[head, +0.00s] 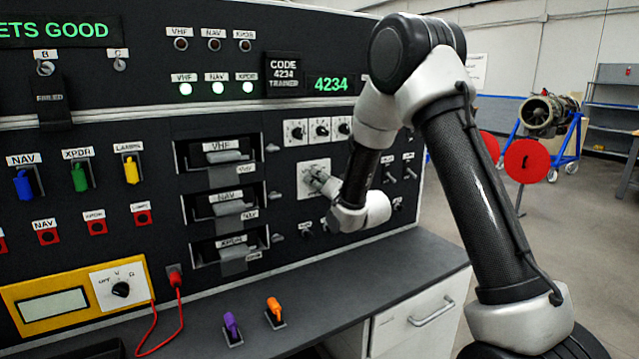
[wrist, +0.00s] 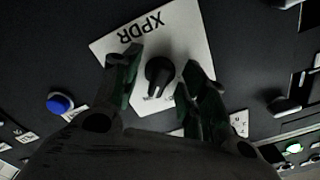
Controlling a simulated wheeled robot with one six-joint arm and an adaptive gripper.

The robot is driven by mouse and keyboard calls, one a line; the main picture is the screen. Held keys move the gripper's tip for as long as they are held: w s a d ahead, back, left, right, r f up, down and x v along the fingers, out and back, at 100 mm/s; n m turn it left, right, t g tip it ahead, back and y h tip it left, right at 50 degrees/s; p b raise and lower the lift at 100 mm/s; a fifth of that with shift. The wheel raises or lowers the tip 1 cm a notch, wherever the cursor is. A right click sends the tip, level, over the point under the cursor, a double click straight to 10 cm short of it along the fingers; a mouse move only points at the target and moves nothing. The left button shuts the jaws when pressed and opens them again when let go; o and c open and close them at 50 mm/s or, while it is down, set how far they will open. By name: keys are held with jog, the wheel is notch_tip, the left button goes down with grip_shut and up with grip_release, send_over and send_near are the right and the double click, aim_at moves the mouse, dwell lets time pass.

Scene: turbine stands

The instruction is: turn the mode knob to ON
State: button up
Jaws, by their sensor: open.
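A black knob (wrist: 159,76), which I take to be the mode knob, stands on a white plate (wrist: 190,35) marked XPDR, seen upside down in the wrist view. A pale line on the knob points toward the bottom of that picture; the small marks there are too hidden to read. My gripper (wrist: 161,75) is open, with one finger on each side of the knob. Gaps show between the fingers and the knob. In the head view my gripper (head: 318,181) is at the pale plate (head: 311,168) on the black panel, and it hides the knob there.
A blue button (wrist: 60,103) sits left of the plate in the wrist view. Small dials (head: 320,130) are above my gripper, and toggle switches (head: 389,174) are to its right.

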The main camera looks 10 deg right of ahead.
jog(key=shift+s, duration=0.1)
jog(key=shift+v, duration=2.45)
